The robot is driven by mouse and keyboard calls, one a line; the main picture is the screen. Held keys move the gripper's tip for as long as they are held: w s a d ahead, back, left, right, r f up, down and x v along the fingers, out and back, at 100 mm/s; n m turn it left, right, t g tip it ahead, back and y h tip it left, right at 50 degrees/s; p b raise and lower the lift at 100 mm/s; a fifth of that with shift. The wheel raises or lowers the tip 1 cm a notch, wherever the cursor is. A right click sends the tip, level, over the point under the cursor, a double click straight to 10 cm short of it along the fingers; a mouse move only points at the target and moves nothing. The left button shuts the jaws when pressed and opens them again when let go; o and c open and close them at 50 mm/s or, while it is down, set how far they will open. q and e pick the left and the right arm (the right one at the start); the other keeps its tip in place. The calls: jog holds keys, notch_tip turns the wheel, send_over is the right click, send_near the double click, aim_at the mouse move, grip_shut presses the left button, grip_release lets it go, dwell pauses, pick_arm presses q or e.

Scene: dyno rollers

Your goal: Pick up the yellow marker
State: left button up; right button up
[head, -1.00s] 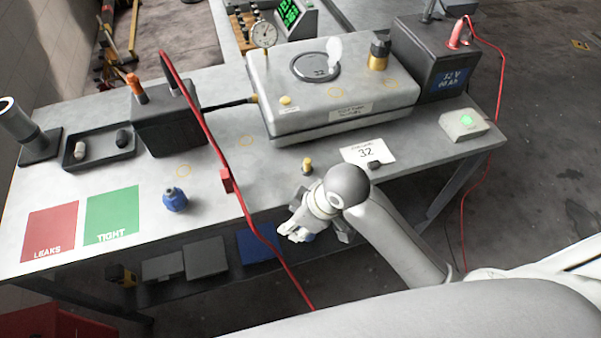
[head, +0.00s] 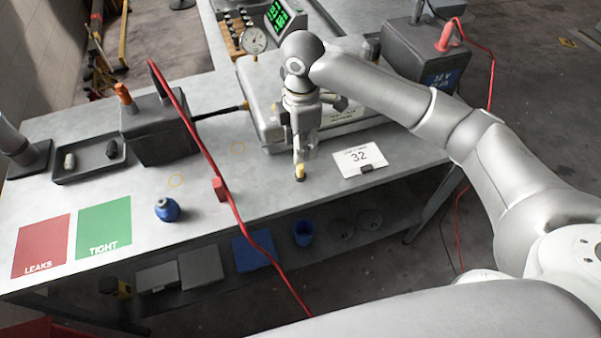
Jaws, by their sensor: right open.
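The yellow marker (head: 300,173) is small, with a yellow upper part and a dark base. It stands on the grey table near the front edge, left of the card marked 32. My right gripper (head: 303,152) points down from above, open, its fingertips just over or around the marker's top; I cannot tell whether they touch it. My left gripper is not in view.
A red cable (head: 196,137) with a red block crosses the table left of the marker. The card marked 32 (head: 360,159) stands close on the right. A blue knobbed piece (head: 167,209) and red and green pads (head: 104,228) lie further left.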

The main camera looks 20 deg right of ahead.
aim_at(300, 166)
jog(key=shift+w+d+r, duration=0.1)
jog(key=shift+d+r, duration=0.1)
jog(key=shift+d, duration=0.05)
jog(key=shift+f, duration=0.35)
notch_tip(300, 166, down, 4)
jog(key=shift+f+p, duration=0.25)
jog(key=shift+p, duration=0.2)
jog(key=f, duration=0.1)
jog(key=f+p, duration=0.1)
jog(key=f, duration=0.2)
jog(key=shift+a+f+p, duration=0.3)
jog(key=shift+f+p, duration=0.05)
jog(key=shift+f, duration=0.35)
grip_shut()
